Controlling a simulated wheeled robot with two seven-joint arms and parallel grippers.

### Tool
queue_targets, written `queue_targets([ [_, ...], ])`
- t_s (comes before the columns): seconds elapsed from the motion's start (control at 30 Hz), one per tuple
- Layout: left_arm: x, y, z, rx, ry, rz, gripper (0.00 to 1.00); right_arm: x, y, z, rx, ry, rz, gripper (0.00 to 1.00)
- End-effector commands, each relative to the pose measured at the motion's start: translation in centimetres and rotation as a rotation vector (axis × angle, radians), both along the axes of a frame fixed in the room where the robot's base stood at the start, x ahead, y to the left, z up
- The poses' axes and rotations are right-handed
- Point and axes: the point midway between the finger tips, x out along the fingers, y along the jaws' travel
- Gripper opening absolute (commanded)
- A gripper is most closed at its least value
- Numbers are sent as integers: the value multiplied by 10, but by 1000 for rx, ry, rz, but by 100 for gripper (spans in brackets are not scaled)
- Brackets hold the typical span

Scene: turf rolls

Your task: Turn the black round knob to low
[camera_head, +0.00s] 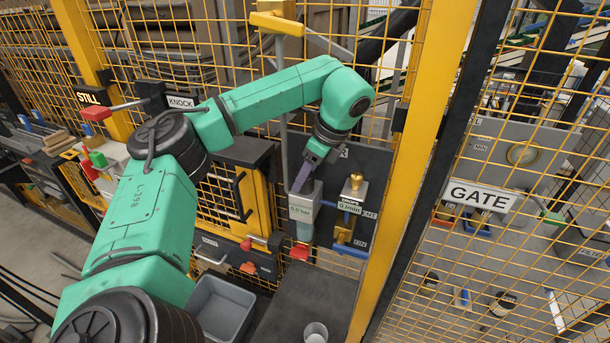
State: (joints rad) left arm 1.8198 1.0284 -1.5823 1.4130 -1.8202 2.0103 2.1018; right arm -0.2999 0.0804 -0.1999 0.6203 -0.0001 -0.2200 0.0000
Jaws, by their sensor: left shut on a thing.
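My left gripper (303,178) reaches down from the green arm to the top of a grey unit (301,207) whose label seems to read "0.0 bar". It is shut at the place of the black round knob, which the fingers and wrist hide. I cannot make out the knob's setting or a "low" mark. My right gripper is not in view.
Below are a grey bin (222,308) and a cup (316,332). A yellow post (415,150) and mesh fence stand close on the right, with a GATE sign (480,196).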

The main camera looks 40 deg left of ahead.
Motion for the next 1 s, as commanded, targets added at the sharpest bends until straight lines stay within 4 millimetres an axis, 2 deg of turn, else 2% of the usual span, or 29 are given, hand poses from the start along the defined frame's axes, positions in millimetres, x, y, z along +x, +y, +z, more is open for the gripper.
queue_targets([
  [0.63, 1, 0, 1, -2, -4, 62, 0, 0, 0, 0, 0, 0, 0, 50],
  [0.67, 1, 0, 1, -2, -4, 62, 54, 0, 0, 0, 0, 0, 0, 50],
  [0.7, 1, 0, 1, -2, -4, 62, 63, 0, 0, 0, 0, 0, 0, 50],
  [1.0, 0, 0, 0, -2, -2, 60, 63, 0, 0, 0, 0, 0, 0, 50],
])
